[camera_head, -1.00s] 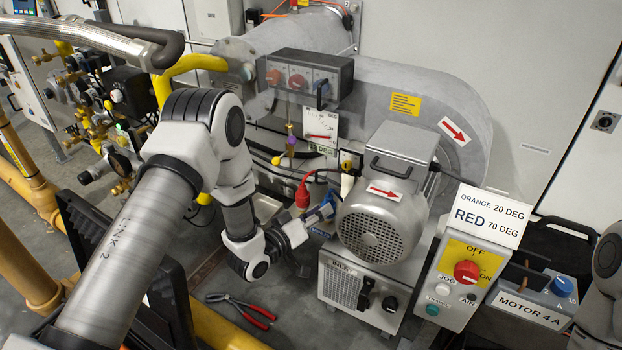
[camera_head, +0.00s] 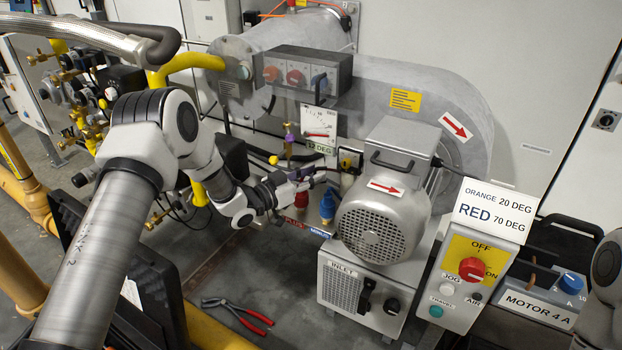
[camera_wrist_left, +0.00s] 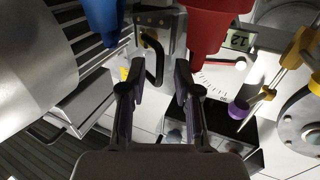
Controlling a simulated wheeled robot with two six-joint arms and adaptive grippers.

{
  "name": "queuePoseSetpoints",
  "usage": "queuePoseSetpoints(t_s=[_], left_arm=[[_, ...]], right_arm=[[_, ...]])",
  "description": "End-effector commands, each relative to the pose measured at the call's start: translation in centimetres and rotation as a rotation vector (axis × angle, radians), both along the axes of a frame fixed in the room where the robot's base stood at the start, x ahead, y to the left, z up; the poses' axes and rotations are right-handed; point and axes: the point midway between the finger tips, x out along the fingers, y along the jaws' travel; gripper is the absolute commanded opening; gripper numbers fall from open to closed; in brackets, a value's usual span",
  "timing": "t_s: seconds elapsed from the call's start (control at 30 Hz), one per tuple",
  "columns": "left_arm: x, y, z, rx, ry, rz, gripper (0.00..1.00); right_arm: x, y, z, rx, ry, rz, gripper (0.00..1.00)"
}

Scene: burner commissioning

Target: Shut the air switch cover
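My left gripper (camera_head: 314,181) is beside the blower, above the blue plug (camera_head: 327,207) and near the red plug (camera_head: 300,199). In the left wrist view its two fingers (camera_wrist_left: 157,80) are apart with nothing held. A small grey metal plate with a black loop handle (camera_wrist_left: 153,60) shows ahead, between the blue plug and the red plug; it looks like the air switch cover. The handle appears between the fingers, apparently untouched; its depth is unclear. A small yellow and black box (camera_head: 349,160) in the head view is partly hidden by the gripper. My right gripper is out of view.
The grey blower motor (camera_head: 383,215) stands just right of the gripper. A gauge reading 12 DEG (camera_head: 320,148) is behind it. A valve with a purple part (camera_head: 289,140) stands close by. Pliers (camera_head: 238,312) lie on the floor. The control box (camera_head: 468,275) is at right.

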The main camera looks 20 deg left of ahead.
Motion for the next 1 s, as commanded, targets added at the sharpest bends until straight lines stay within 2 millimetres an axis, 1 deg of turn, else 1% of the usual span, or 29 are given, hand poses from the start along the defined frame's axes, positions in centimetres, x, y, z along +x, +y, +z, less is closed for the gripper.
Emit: queuePoseSetpoints(t_s=[0.13,0.17,0.2,0.23,0.27,0.67,0.87,1.0], left_arm=[[0.0,0.0,0.1,-0.001,0.001,0.000,0.32],[0.0,0.0,0.1,-0.001,0.001,0.000,0.29],[0.0,0.0,0.1,-0.001,0.001,0.000,0.14],[0.0,0.0,0.1,-0.001,0.001,0.000,0.04],[0.0,0.0,0.1,-0.001,0.001,0.000,0.00],[0.0,-0.1,0.2,-0.001,0.000,0.017,0.00],[-0.2,-0.7,0.3,-0.001,-0.001,0.084,0.00],[-0.3,-1.4,0.3,0.000,0.000,0.170,0.00]], right_arm=[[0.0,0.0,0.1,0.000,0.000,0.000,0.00],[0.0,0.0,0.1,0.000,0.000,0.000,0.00],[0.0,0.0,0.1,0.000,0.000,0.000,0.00],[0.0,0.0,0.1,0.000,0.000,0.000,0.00],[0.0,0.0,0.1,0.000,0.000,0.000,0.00],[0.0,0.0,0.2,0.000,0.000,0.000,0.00],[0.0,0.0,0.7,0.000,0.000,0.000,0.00],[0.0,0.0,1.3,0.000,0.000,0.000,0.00]])
